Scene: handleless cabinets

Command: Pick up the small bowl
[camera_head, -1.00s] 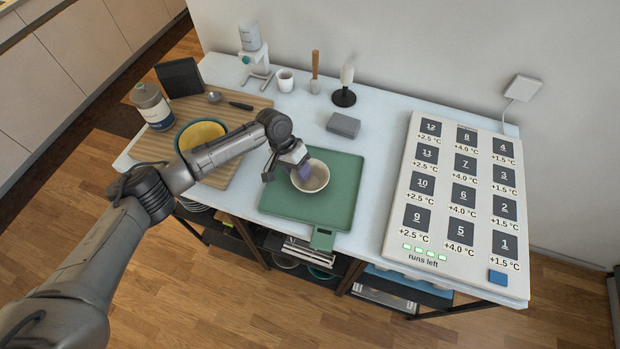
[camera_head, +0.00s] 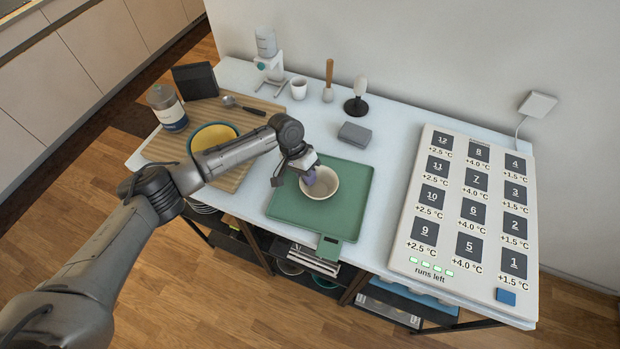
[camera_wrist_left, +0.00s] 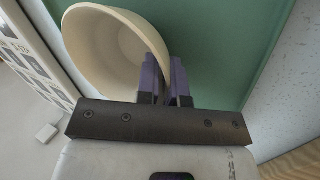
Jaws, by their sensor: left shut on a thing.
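The small cream bowl (camera_head: 322,185) is over the green board (camera_head: 345,220) in the head view, near its upper middle. I cannot tell whether its base touches the board. My left gripper (camera_head: 309,177) is shut on the left side of its rim. In the left wrist view, the bowl (camera_wrist_left: 105,50) fills the upper left, and its wall runs in between the purple fingers of the gripper (camera_wrist_left: 166,82). The fingers hide a part of the rim. My right gripper is not in view.
A grey box (camera_head: 355,134) lies behind the green board. A large numbered panel (camera_head: 405,255) covers the right of the table.

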